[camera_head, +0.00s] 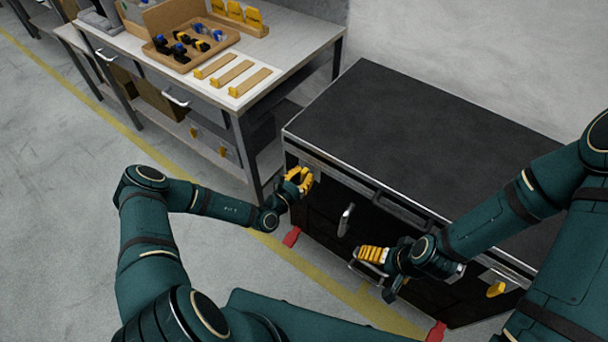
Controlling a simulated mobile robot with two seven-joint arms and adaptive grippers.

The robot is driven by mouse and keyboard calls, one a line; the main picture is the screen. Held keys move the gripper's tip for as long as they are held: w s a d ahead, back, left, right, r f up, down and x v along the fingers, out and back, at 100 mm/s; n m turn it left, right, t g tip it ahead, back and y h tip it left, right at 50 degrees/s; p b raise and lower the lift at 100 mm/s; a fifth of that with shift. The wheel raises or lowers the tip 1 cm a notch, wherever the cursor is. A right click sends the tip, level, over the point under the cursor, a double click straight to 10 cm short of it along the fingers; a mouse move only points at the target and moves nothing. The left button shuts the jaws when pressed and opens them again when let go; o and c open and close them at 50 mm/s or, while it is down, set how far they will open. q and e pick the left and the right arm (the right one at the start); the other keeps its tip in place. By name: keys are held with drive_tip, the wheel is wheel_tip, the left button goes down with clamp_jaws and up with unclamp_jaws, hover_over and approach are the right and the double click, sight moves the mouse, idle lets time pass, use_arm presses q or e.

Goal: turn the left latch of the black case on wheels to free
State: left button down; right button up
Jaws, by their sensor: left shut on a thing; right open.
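The black case (400,125) stands at the centre right, with a dark flat lid, metal edges and a front facing me. My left gripper (299,180) is at the upper left of this front, its yellow fingers shut on the left latch. The fingers hide the latch, so I cannot tell which way it is turned. My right gripper (371,255) is open, in front of the case's lower middle, close to a metal handle.
A yellow right latch (496,289) shows on the case's front. A metal handle (345,220) sits between my grippers. Red pedals (291,237) show low at the case's corners. A workbench (290,42) with a parts tray (222,46) stands behind left. Floor at left is clear.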

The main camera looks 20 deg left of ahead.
use_arm(q)
drive_tip(key=shift+n, duration=0.3)
drive_tip(key=shift+w+r+n+p, duration=0.1)
drive_tip(key=shift+n+p, duration=0.65)
drive_tip(key=shift+n, duration=0.25)
drive_tip(key=shift+n+p, duration=0.3)
drive_tip(key=shift+n, duration=0.5)
drive_tip(key=n, duration=0.4)
drive_tip(key=shift+a+n+p, duration=0.2)
drive_tip(key=shift+n+p, duration=0.1)
drive_tip(key=shift+p, duration=0.05)
drive_tip(key=n, duration=0.4)
drive_tip(key=shift+f+n, duration=0.3)
drive_tip(key=shift+w+f+n+b, duration=0.1)
drive_tip(key=shift+n+b, duration=0.2)
drive_tip(key=shift+n, duration=1.9)
